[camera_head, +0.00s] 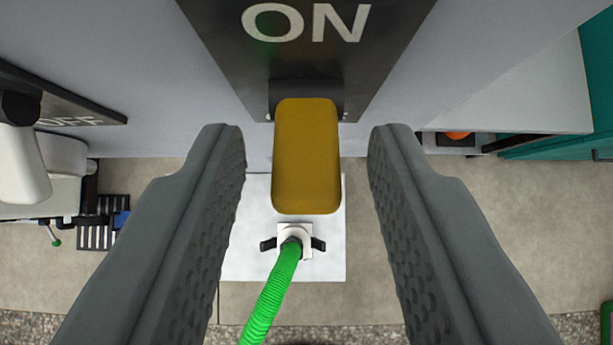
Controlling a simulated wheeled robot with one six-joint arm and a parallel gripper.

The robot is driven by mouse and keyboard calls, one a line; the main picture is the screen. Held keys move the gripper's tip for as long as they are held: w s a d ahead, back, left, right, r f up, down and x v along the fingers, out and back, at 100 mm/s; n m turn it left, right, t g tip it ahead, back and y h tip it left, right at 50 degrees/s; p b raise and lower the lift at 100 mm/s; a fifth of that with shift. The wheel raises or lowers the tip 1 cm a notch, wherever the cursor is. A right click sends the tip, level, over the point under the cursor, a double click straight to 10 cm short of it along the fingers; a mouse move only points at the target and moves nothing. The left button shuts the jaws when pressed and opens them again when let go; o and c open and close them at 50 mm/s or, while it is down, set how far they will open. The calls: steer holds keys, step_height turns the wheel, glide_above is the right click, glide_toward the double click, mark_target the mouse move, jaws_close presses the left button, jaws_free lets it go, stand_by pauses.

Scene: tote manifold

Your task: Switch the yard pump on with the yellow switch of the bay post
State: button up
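The yellow switch (306,155) is a rounded lever that sticks out from a dark plate (240,50) on the grey post. White letters reading ON stand on the plate above the switch. My gripper (306,160) is open, with one grey finger on each side of the switch. A gap shows between the switch and each finger, so neither appears to touch it. The lower part of the plate behind the switch is hidden.
A white handle (22,165) stands at the left by a plate reading OFF (68,121). Below, a green hose (270,302) joins a white fitting (294,238) over a white pad (325,262). Teal structure (598,75) is at the right.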

stand_by(0.3)
steer(key=v, duration=1.7)
steer(key=shift+s, duration=0.1)
steer(key=s+f+t, duration=0.3)
steer(key=f+t, duration=0.2)
steer(key=f, duration=0.2)
steer(key=s+f+t, duration=0.3)
steer(key=f+t, duration=0.1)
steer(key=f, duration=0.2)
steer(key=w, duration=1.7)
steer(key=shift+w+f, duration=0.1)
steer(key=shift+w, duration=0.15)
